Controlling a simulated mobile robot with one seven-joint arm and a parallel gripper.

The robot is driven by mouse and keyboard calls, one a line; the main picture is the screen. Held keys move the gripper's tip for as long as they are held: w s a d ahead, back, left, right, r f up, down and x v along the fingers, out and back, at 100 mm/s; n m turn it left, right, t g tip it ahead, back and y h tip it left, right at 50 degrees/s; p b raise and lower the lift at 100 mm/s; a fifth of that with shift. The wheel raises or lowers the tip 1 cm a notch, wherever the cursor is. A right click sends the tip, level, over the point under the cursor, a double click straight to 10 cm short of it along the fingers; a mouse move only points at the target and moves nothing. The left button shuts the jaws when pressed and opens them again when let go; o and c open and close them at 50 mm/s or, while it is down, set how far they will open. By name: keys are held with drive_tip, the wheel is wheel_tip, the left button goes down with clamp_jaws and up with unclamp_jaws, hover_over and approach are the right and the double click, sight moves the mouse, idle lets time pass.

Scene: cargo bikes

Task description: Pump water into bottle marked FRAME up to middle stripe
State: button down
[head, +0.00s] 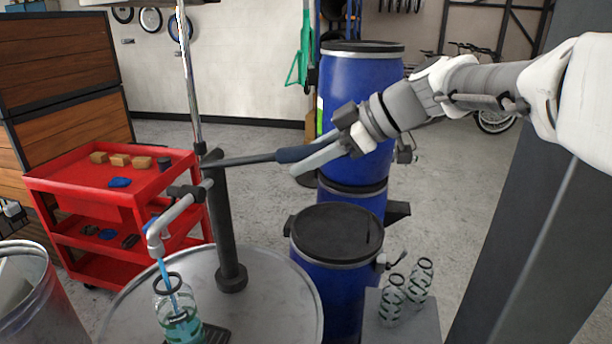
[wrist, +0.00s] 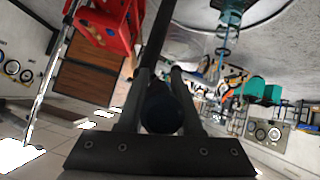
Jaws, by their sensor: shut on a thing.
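My gripper (head: 312,158) is shut on the dark blue grip of the pump lever (head: 245,159); the lever also runs between the fingers in the wrist view (wrist: 157,50). The lever is about level. The hand pump (head: 226,225) stands on a pale drum top. Blue water runs from its grey spout (head: 157,238) into a clear bottle (head: 165,290) under it. Greenish-blue liquid fills the bottle's lower part. I cannot read a FRAME mark or make out its stripes clearly. The bottle stands on a dark grate (head: 215,336).
Two clear bottles with dark green markings (head: 391,299) (head: 420,283) stand on a grey stand (head: 412,328) at right. Blue drums (head: 357,90) stand behind the pump. A red cart (head: 85,207) with small blocks is at left. Concrete floor is open at the back.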

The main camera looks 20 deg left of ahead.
wheel_tip(320, 180, down, 6)
drive_tip(key=y+b, duration=0.3)
drive_tip(key=b, duration=1)
drive_tip(key=shift+d+f, duration=0.15)
drive_tip(key=shift+f, duration=0.05)
drive_tip(key=shift+f+b, duration=0.15)
drive_tip(key=shift+b, duration=0.15)
drive_tip(key=c, duration=0.6)
unclamp_jaws()
drive_tip(key=shift+y, duration=0.3)
drive_tip(key=shift+r, duration=0.2)
drive_tip(key=shift+r, duration=0.1)
